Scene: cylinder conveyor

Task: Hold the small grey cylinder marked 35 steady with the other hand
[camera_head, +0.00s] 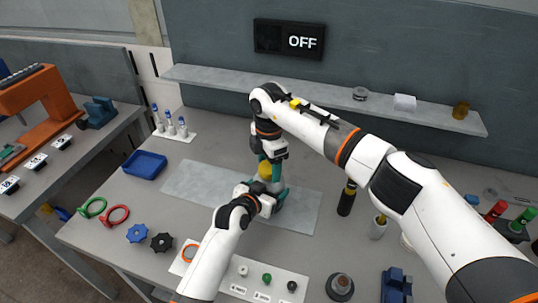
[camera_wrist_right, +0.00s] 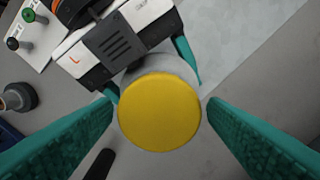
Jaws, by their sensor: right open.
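The small grey cylinder (camera_wrist_right: 160,72) stands upright with a round yellow top (camera_wrist_right: 160,111); in the head view the yellow top (camera_head: 265,170) shows between my two grippers. No number mark is visible. My left gripper (camera_wrist_right: 150,80) reaches in from the front, its teal fingers against both sides of the grey body, below the yellow top. In the head view the left gripper (camera_head: 270,198) hides most of the body. My right gripper (camera_wrist_right: 160,112) points down from above, open, one finger on each side of the yellow top with small gaps.
A grey mat (camera_head: 195,184) lies under the work. A blue tray (camera_head: 145,164) and red and green rings (camera_head: 117,215) are at the left. A dark bottle (camera_head: 347,198) stands to the right. A panel of knobs (camera_head: 262,283) lies in front. A shelf (camera_head: 330,98) runs behind.

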